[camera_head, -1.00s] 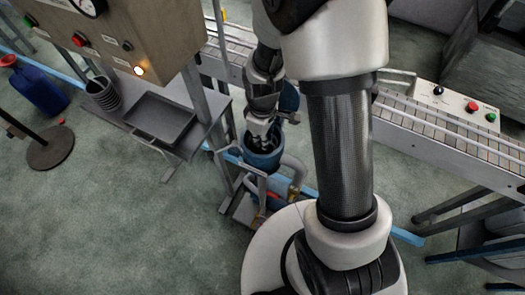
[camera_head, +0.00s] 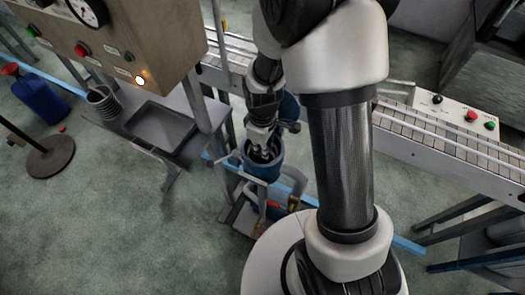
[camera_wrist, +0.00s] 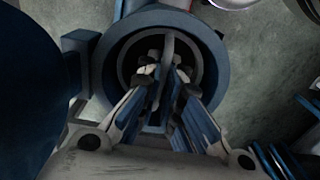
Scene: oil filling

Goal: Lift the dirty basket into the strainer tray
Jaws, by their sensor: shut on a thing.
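My gripper (camera_head: 262,150) points down into the open top of the blue strainer housing (camera_head: 265,172), below the conveyor. In the wrist view, the fingers of my gripper (camera_wrist: 162,78) are shut on the thin arched handle of the dirty basket (camera_wrist: 168,48). The basket's dark round rim shows inside the blue housing ring (camera_wrist: 112,50). The basket appears to be down in the housing; its lower part is hidden. The strainer tray (camera_head: 160,128), shallow, dark grey and empty, lies on a stand to the left.
A grey ribbed cup (camera_head: 103,101) stands beside the tray. The control box (camera_head: 115,45) overhangs behind it, with a post between tray and housing. The conveyor (camera_head: 450,145) runs behind my arm. A blue canister (camera_head: 42,102) stands on the floor at far left.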

